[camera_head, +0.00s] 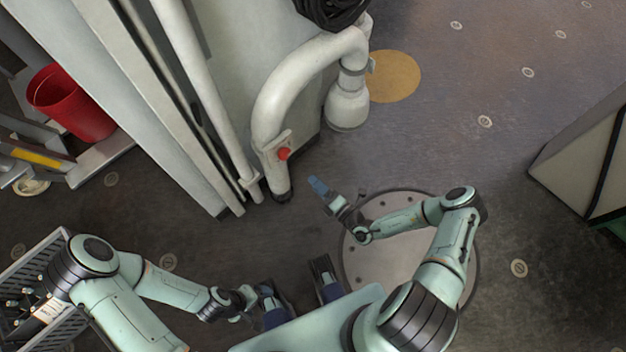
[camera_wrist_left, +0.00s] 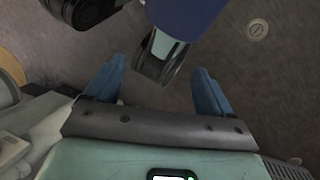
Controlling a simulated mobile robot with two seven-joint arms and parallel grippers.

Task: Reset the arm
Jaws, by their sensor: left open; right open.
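My left arm comes in from the left in the head view and bends low across the front. My left gripper (camera_head: 264,292) is beside my own dark blue base parts, and its fingers are hard to make out there. In the left wrist view, my left gripper (camera_wrist_left: 154,88) is open, with two blue fingers spread apart and nothing between them. My right arm reaches from the lower right toward the middle. My right gripper (camera_head: 320,188) is open and empty above the floor, near the foot of a pale bent pipe (camera_head: 290,88).
A pale cabinet-like structure with rails (camera_head: 168,110) stands at the upper left. A red bucket (camera_head: 72,102) sits on a shelf beside it. A grey crate (camera_head: 30,262) is near my left arm. A round metal floor plate (camera_head: 372,272) lies under my right arm.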

